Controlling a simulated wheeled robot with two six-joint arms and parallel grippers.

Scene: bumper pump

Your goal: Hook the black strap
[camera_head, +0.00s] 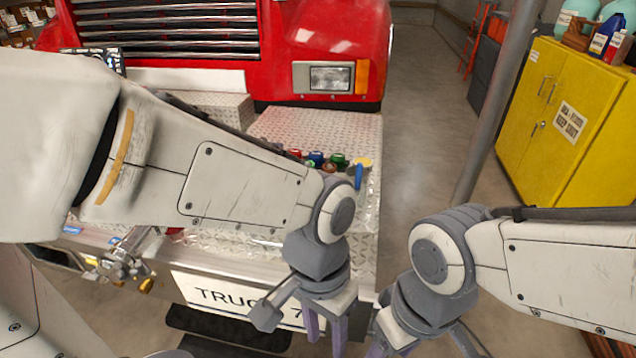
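I cannot make out the black strap for certain. A flat black piece (228,322) shows below the white "TRUCK 7" plate (205,291) on the truck's bumper, but I cannot tell whether it is the strap. My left gripper (326,332) points down in front of the plate's right end. Its purple fingers stand apart with nothing visible between them. My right gripper (376,346) is to the right of it, at the bottom edge. Its fingers are mostly cut off by the frame, so its opening is hidden.
The red truck (330,35) has a diamond-plate bumper deck (345,128) with coloured caps (316,158) and a blue-handled valve (358,175). A metal fitting (122,258) is on the bumper's left. A grey pole (497,95) and yellow cabinet (560,110) stand right.

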